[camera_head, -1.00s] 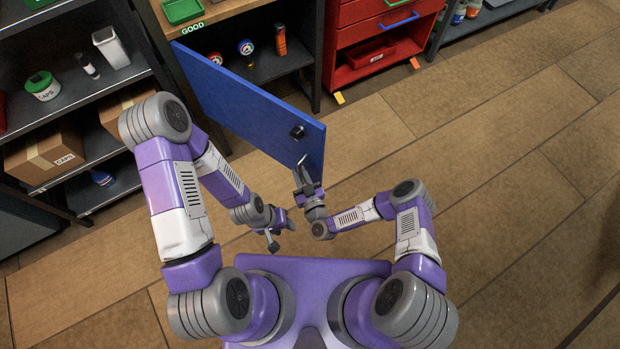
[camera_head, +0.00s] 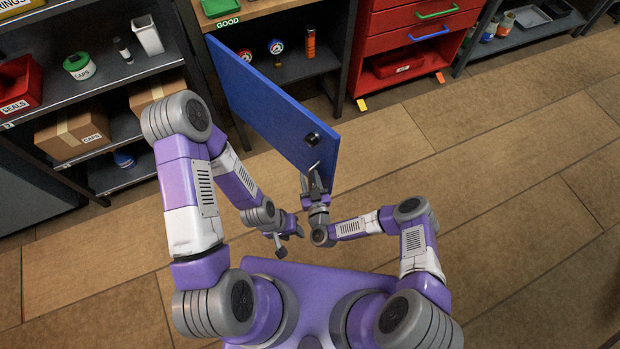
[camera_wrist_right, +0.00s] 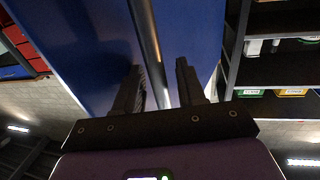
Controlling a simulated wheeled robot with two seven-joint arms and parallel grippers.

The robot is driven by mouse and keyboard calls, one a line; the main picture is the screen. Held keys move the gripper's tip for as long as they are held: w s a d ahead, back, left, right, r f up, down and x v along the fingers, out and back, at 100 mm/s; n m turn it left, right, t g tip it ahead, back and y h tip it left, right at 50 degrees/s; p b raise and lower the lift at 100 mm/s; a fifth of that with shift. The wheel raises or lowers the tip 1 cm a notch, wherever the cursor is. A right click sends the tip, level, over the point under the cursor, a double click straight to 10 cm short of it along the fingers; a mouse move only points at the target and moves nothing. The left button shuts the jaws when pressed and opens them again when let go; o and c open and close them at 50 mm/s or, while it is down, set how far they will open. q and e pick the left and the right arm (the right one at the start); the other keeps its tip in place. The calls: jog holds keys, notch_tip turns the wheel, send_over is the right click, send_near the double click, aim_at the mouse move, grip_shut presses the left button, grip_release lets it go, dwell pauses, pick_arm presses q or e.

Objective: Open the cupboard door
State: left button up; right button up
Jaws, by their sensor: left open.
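The blue cupboard door (camera_head: 270,105) stands swung out from the cupboard (camera_head: 255,32), whose shelves show behind it. A dark handle mount (camera_head: 312,138) sits near the door's free edge. My right gripper (camera_head: 311,176) is at the free edge, close below that mount. In the right wrist view, a grey bar (camera_wrist_right: 146,40) runs between its two separated fingers (camera_wrist_right: 160,88), with blue door surface behind; gaps show beside the bar. My left gripper (camera_head: 287,240) is open and empty, low in front of my base and clear of the door.
A red drawer unit (camera_head: 418,35) stands to the right of the cupboard. A dark shelf unit (camera_head: 105,70) with a CAPS box (camera_head: 75,130) and bins stands at the left. The wooden floor (camera_head: 490,170) at the right is clear.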

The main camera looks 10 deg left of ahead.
jog(key=shift+d, duration=0.1)
jog(key=p+v, duration=0.2)
jog(key=v, duration=0.4)
jog(key=shift+s, duration=0.3)
jog(key=shift+s+d, duration=0.25)
jog(key=shift+s, duration=0.25)
jog(key=shift+c, duration=0.3)
